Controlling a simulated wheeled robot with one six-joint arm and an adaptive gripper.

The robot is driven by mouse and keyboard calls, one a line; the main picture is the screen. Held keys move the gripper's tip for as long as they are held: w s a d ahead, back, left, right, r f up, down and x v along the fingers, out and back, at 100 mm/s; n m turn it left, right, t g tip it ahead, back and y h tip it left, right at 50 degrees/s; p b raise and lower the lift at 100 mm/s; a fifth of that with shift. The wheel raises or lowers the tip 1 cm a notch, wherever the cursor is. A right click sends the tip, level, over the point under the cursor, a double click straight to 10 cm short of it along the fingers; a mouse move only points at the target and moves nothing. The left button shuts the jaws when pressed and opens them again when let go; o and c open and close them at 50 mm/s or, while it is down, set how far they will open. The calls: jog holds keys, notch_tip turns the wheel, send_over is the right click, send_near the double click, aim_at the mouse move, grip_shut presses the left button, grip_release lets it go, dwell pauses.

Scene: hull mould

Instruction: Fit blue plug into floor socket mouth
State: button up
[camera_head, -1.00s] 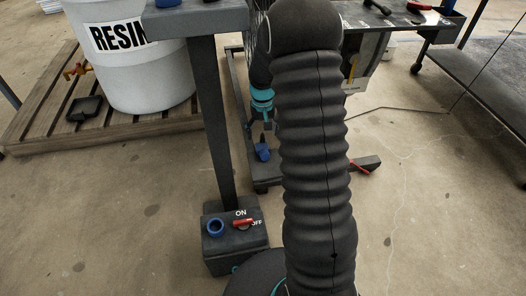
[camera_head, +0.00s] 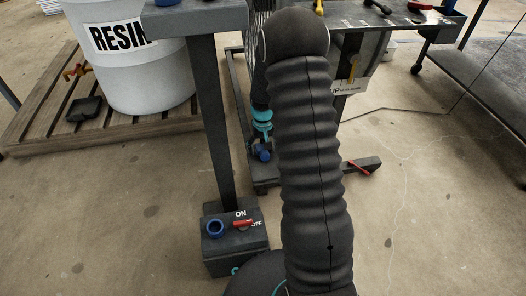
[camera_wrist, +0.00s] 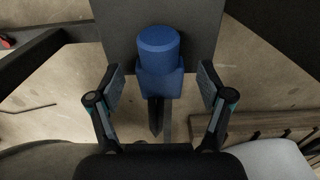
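The blue plug (camera_wrist: 160,58) is in the middle of the wrist view, a round top on a blockier body. In the head view the plug (camera_head: 264,154) shows low by the dark stand's foot. My gripper (camera_wrist: 162,80) is open, with a finger on each side of the plug and a visible gap on both sides. In the head view my gripper (camera_head: 262,138) is just above the plug, its fingers hard to make out. The floor socket mouth (camera_head: 215,228) is a blue ring on top of the dark floor box (camera_head: 232,262), with nothing in it.
A red ON/OFF switch (camera_head: 243,224) sits beside the socket mouth. A dark post (camera_head: 212,120) rises behind the box. A white RESIN bucket (camera_head: 140,70) stands on a wooden pallet (camera_head: 40,125). A red-handled tool (camera_head: 359,167) lies right of my arm. Open floor lies front left.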

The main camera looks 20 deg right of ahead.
jog(key=c, duration=1.2)
jog(key=shift+r, duration=0.1)
notch_tip(320, 180, up, 10)
jog(key=shift+p, duration=0.4)
